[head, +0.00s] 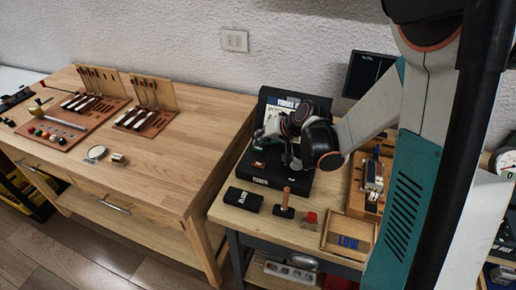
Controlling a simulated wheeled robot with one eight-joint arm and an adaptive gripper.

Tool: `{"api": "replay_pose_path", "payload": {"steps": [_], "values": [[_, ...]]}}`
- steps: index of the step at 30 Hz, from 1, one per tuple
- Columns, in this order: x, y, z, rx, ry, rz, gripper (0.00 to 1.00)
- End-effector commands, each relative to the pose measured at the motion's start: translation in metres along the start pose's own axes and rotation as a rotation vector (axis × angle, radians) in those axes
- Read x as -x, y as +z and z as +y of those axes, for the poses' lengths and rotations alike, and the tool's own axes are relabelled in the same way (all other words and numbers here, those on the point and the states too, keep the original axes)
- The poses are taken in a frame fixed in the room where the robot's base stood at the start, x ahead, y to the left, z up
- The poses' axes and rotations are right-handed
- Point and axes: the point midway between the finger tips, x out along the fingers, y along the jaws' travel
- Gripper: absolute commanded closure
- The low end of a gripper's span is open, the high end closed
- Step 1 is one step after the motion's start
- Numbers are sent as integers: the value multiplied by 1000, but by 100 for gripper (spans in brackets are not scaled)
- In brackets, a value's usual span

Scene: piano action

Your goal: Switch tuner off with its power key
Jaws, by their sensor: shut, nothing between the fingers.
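The tuner appears to be the black desktop unit with an upright lettered panel (284,101) at its back and a flat black base (250,171) on the right-hand bench. A small orange-brown patch shows on the base's left part; I cannot tell whether it is the power key. My gripper (292,163) is shut and empty, pointing down over the base, just right of that patch. I cannot tell whether its tips touch the base. My gripper and wrist hide part of the panel and base.
In front of the base lie a black lettered box (243,199), a wooden-handled tool (285,204) and a small red-topped item (310,219). A wooden tray marked LOW (333,243) stands right. The larger bench (178,150) at left holds tool boards.

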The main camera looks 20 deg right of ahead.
Motion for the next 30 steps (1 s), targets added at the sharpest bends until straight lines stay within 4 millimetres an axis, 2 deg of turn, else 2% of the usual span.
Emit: {"api": "replay_pose_path", "payload": {"steps": [30], "values": [[-6, 5, 4, 0, 0, 0, 100]]}}
